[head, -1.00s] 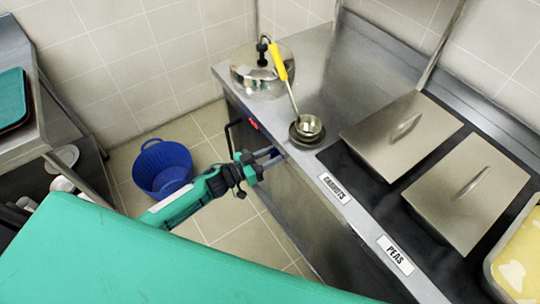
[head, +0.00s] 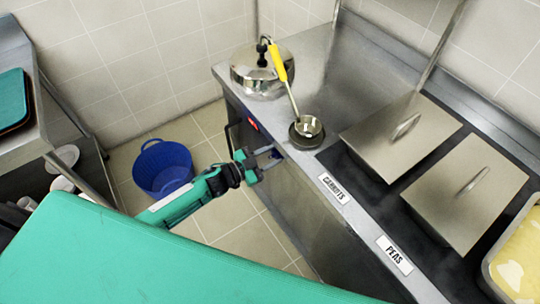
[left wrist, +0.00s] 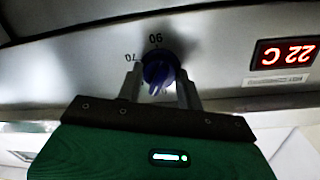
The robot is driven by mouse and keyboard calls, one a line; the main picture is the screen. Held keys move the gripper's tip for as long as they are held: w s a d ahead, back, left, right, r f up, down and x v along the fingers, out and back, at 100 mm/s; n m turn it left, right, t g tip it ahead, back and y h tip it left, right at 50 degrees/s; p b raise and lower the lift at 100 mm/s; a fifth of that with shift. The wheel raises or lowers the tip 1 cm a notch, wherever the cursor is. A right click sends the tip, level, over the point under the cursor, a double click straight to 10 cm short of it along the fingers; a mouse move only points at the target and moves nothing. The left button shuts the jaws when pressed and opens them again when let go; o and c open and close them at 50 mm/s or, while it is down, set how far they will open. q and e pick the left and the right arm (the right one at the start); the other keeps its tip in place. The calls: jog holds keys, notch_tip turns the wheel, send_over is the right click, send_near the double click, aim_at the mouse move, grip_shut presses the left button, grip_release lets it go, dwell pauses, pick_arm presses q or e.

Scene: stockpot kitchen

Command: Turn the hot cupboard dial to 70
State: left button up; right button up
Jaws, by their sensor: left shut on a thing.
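The hot cupboard dial (left wrist: 158,72) is a dark blue knob on the steel front panel in the left wrist view. Number marks that look like 90 and 70 are printed around it, 90 above and 70 to its upper left. I cannot read its setting for certain. My left gripper (left wrist: 160,88) has a finger on each side of the knob and is shut on it. In the head view my left gripper (head: 268,161) is at the cupboard's front, where the dial is mostly hidden.
A red display (left wrist: 286,54) beside the dial reads 22 C. The steel counter (head: 318,75) above holds a pot lid (head: 252,75), a yellow-handled ladle (head: 280,66) and lidded pans (head: 402,135). A blue basket (head: 162,168) stands on the floor to the left.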

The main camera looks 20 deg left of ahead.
pick_arm(q)
jog(key=shift+m, duration=1.8)
jog(key=m, duration=0.2)
jog(key=shift+m+y+b, duration=0.3)
jog(key=shift+b, duration=0.1)
jog(key=shift+d+m, duration=0.1)
jog(key=shift+m, duration=0.8)
jog(key=m+b, duration=0.1)
jog(key=m, duration=0.2)
jog(key=shift+s+b, duration=0.1)
jog(key=shift+b, duration=0.2)
jog(key=m+b, duration=0.1)
jog(key=m, duration=0.1)
jog(key=shift+m+t+y, duration=0.3)
jog(key=shift+f+m+b, duration=0.1)
jog(key=shift+m+b, duration=0.2)
jog(key=shift+m, duration=0.4)
jog(key=shift+m+b, duration=0.3)
jog(key=shift+m, duration=0.7)
pick_arm(e)
jog(key=w, duration=0.7)
jog(key=shift+w+a+t, duration=0.2)
jog(key=shift+t, duration=0.1)
